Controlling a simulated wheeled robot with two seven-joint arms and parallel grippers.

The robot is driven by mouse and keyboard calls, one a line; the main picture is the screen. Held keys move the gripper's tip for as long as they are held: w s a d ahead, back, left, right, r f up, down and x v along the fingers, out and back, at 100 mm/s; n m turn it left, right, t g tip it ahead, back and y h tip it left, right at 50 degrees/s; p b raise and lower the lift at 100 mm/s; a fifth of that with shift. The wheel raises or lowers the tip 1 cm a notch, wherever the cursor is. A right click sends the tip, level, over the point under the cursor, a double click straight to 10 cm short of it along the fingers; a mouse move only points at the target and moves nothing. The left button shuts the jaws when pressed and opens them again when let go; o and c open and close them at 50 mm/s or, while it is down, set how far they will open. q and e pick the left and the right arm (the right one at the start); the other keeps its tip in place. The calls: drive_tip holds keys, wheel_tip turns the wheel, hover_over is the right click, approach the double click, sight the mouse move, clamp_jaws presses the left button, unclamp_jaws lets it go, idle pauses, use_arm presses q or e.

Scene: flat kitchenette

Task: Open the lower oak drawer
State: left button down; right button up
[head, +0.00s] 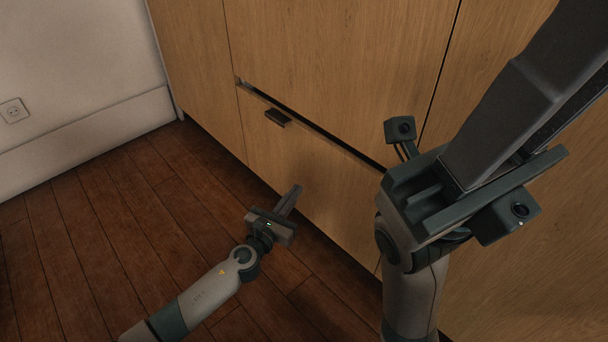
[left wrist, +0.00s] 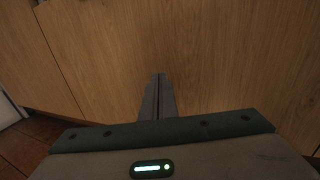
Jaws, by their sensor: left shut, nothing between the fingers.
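The lower oak drawer (head: 300,170) is a plain wood front low in the cabinet, with a small dark handle (head: 278,117) near its upper edge. A dark gap runs along the drawer's top edge; I cannot tell whether the drawer stands slightly out. My left gripper (head: 296,189) is shut and empty, in front of the drawer and below the handle. In the left wrist view its closed fingers (left wrist: 159,80) point at bare oak, and no handle shows there. My right gripper (head: 545,75) is large at the right, with its fingertips cut off by the frame.
An oak panel (head: 335,55) is above the drawer, and more oak fronts flank it. A pale wall (head: 70,50) with a socket (head: 13,110) is at the left. The brown plank floor (head: 110,215) is clear at the left. My right arm hides part of the cabinet.

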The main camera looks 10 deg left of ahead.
sight(307, 181)
use_arm(q)
drive_tip(key=shift+w+d, duration=0.95)
drive_tip(key=shift+w, duration=0.25)
drive_tip(key=s+a, duration=0.8)
drive_tip(key=s, duration=0.3)
drive_tip(key=shift+a, duration=0.3)
idle(1.0)
